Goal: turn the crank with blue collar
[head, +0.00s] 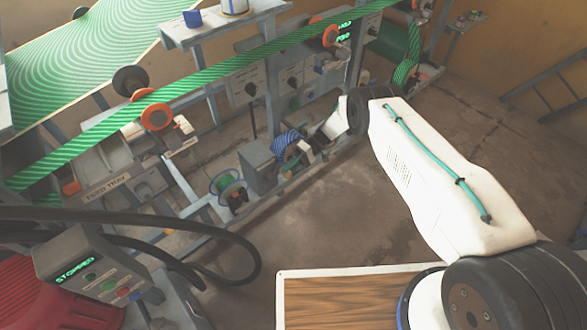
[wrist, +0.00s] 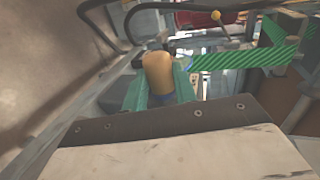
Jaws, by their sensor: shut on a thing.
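My gripper (wrist: 159,88) has its two green fingers shut on a rounded tan crank handle (wrist: 158,70), seen in the wrist view. A bluish patch shows below the handle between the fingers; I cannot tell whether it is the collar. In the head view my gripper (head: 312,143) is low at the machine's near lower frame, at the end of my white arm. A blue ribbed part (head: 287,142) shows just left of it. The rest of the crank is hidden or too small to make out.
A green striped web (head: 200,85) runs diagonally over the machine, past orange-ended rollers (head: 156,116). A control box reading STOPPED (head: 92,270) and black hoses are at lower left. Bare floor (head: 300,225) lies in front.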

